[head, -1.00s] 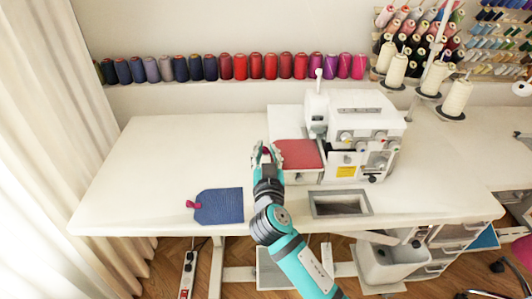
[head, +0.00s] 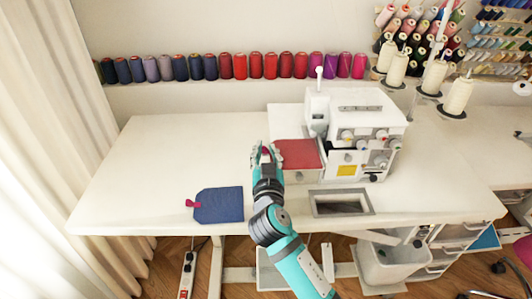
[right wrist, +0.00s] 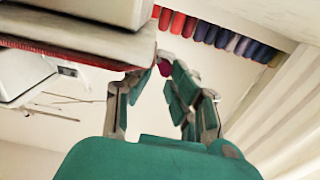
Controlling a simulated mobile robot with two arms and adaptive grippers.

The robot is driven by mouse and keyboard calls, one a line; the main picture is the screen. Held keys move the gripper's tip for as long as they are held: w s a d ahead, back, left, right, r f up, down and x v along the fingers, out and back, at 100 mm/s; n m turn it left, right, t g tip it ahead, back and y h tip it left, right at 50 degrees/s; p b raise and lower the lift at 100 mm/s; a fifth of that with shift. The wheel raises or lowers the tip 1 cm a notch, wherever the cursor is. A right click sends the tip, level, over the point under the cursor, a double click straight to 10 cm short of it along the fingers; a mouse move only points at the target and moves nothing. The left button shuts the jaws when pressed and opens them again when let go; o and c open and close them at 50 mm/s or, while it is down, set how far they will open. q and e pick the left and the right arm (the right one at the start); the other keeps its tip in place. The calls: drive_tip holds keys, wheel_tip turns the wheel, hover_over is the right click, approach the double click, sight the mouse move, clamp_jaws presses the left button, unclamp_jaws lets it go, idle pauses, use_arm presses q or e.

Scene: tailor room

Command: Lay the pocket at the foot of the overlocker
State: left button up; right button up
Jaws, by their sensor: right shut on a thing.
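The red pocket (head: 298,153) lies flat on the work plate at the left side of the white overlocker (head: 362,120), beside its foot. Its edge shows as a red strip in the right wrist view (right wrist: 60,52). My right gripper (head: 264,152) is at the pocket's left edge, shut on its small magenta tab (right wrist: 164,68), which is mostly hidden by the fingers in the head view. A blue pocket (head: 219,205) with a magenta tab lies on the table at the left. My left gripper is not in view.
The white table (head: 165,150) is clear around the blue pocket. A rectangular opening (head: 341,202) is in the table front of the overlocker. Thread cones (head: 457,97) stand behind it at right, and a row of spools (head: 240,67) lines the wall.

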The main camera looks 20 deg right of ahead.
drive_tip(key=o, duration=0.9)
drive_tip(key=shift+s, duration=0.1)
drive_tip(key=v, duration=1.1)
drive_tip(key=shift+s+a+r, duration=0.1)
drive_tip(key=shift+s, duration=0.3)
